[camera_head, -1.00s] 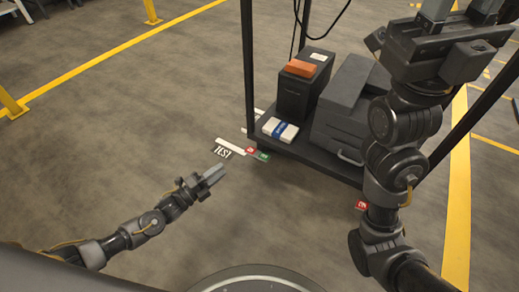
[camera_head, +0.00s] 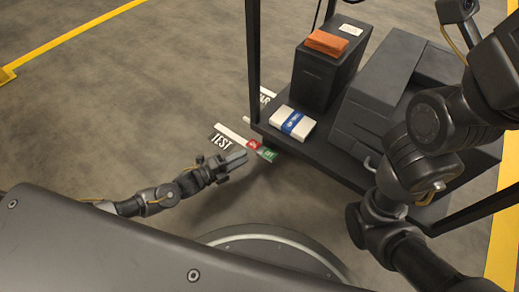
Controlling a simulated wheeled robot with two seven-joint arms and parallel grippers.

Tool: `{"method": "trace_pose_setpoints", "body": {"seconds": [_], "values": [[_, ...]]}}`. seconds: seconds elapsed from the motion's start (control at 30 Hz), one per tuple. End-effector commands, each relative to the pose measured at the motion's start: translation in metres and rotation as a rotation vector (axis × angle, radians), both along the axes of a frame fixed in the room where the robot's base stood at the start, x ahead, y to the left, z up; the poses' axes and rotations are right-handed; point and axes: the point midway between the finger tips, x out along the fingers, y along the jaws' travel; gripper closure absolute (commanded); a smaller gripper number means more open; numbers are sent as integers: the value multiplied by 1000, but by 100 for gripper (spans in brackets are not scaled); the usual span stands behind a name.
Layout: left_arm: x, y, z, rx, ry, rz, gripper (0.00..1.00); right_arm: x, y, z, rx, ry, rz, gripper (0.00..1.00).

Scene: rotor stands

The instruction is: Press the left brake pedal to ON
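The lettering on the tags is too small to read. I cannot clearly make out the brake pedal itself. My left gripper (camera_head: 236,162) is just in front of the tags, low over the floor, its fingers close together with nothing seen between them. In the picture its tips are near the tags; I cannot tell whether they touch anything. My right gripper is out of view.
The cart's dark shelf (camera_head: 300,147) carries a black box (camera_head: 325,75), an orange block (camera_head: 326,42), a blue-and-white pack (camera_head: 292,122) and a larger dark case (camera_head: 375,115). A cart post (camera_head: 252,60) rises beside the tags. The floor at left is clear.

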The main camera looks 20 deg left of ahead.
Motion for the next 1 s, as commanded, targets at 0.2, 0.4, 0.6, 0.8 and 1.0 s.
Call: {"method": "trace_pose_setpoints", "body": {"seconds": [0.2, 0.4, 0.6, 0.8, 1.0], "values": [[31, -29, -4, -2, -4, 1, 67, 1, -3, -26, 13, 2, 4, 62], [50, -47, -3, -1, -2, 2, 67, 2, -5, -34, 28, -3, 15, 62], [56, -54, 0, -1, -1, 2, 67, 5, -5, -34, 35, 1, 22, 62], [57, -55, 0, 0, 0, 2, 67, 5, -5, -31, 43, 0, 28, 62], [57, -54, 0, 0, 0, 2, 88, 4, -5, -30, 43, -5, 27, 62]]}}
